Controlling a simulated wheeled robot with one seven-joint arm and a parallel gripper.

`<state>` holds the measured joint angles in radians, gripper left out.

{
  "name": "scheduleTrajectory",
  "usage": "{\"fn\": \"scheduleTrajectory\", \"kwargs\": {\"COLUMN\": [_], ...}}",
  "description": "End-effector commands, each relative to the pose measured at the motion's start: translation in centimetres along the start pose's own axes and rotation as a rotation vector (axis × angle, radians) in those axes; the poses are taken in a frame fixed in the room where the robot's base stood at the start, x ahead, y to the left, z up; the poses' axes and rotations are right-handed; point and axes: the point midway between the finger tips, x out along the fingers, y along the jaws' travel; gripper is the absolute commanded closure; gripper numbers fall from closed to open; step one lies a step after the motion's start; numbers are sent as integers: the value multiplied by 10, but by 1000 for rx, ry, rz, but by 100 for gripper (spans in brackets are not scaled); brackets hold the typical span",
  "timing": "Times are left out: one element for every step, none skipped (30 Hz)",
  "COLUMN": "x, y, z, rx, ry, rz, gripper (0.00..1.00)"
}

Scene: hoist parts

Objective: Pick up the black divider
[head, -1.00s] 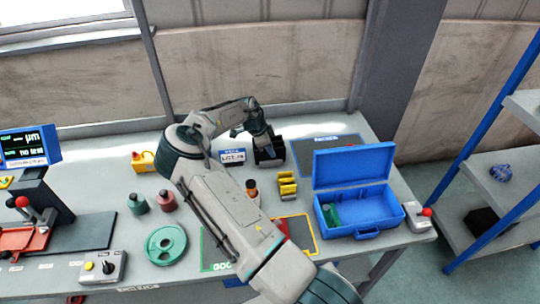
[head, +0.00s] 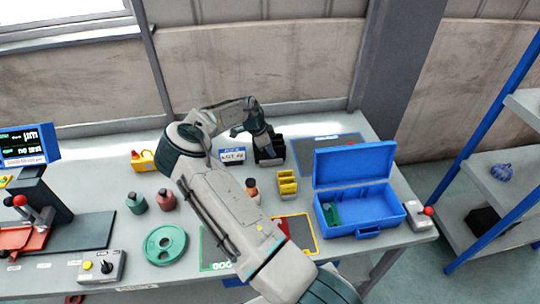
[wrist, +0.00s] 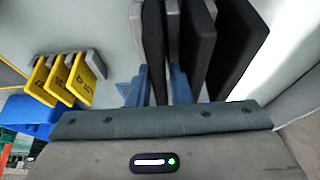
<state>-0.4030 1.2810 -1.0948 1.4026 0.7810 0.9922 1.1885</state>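In the wrist view, one black divider (wrist: 154,35) lies between the two blue fingers of my gripper (wrist: 160,88). Two more black slabs (wrist: 236,50) stand just to the right. In the head view, my gripper (head: 264,150) is down at the black holder (head: 278,152), and my wrist hides part of it.
Yellow gauge-like pieces (head: 287,184) stand close in front of the holder. A LOT label stand (head: 232,155) is just left. An open blue case (head: 345,222) is at the right.

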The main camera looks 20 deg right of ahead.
Motion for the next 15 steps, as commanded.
{"fn": "scheduleTrajectory", "kwargs": {"x": [0, 0, 0, 0, 0, 0, 0, 0, 0, 0, 0, 0, 0, 0, -1], "y": [0, 0, 0, 0, 0, 0, 0, 0, 0, 0, 0, 0, 0, 0, 0], "z": [0, 0, 0, 0, 0, 0, 0, 0, 0, 0, 0, 0, 0, 0, 0], "rx": [0, 0, 0, 0, 0, 0, 0, 0, 0, 0, 0, 0, 0, 0, 0], "ry": [0, 0, 0, 0, 0, 0, 0, 0, 0, 0, 0, 0, 0, 0, 0], "rz": [0, 0, 0, 0, 0, 0, 0, 0, 0, 0, 0, 0, 0, 0, 0], "gripper": [82, 87, 98, 100, 100, 100, 100, 100, 100, 100, 100, 100, 100, 100, 100]}}
